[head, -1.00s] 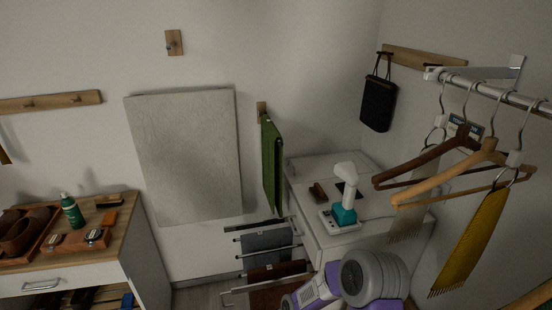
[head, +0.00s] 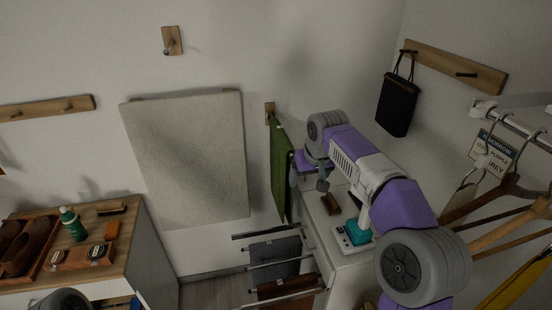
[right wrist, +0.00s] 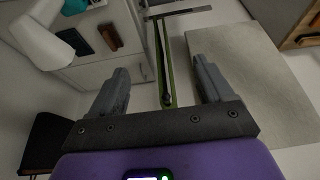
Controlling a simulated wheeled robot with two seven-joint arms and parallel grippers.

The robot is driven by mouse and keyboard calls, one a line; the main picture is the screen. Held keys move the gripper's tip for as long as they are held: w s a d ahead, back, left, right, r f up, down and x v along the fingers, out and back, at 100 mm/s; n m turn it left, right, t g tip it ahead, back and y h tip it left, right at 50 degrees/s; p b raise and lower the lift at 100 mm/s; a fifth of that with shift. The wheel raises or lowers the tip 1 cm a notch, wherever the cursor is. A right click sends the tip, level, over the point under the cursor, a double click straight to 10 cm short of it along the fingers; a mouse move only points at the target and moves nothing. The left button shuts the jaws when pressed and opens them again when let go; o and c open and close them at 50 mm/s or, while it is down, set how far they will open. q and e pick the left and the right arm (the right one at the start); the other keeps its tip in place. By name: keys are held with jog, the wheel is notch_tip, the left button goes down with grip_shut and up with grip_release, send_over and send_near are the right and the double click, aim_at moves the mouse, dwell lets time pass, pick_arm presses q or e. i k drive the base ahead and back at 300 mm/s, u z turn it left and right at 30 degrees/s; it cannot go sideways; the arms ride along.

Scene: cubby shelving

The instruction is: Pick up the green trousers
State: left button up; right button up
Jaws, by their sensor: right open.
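The green trousers (head: 281,172) hang folded and narrow from a small wooden wall hook (head: 270,112), right of the pale panel. In the right wrist view the trousers (right wrist: 163,65) appear edge-on as a thin green strip with a dark bar along it. My right gripper (head: 307,180) is beside the trousers' right side in the head view, its fingertips partly hidden. In the right wrist view my right gripper (right wrist: 160,78) is open, with the strip seen between its two fingers and clear space on both sides. My left gripper is out of view.
A white cabinet (head: 345,262) with a teal-and-white device (head: 356,232) stands under my right arm. Pull-out rails hold grey (head: 274,250) and brown cloth (head: 285,287) below the trousers. A pale panel (head: 187,160) is left. Hangers (head: 500,205) crowd the right.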

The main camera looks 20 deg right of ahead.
aim_at(281, 144)
jog(key=z, duration=0.1)
jog(key=i, duration=1)
jog(key=u, duration=0.1)
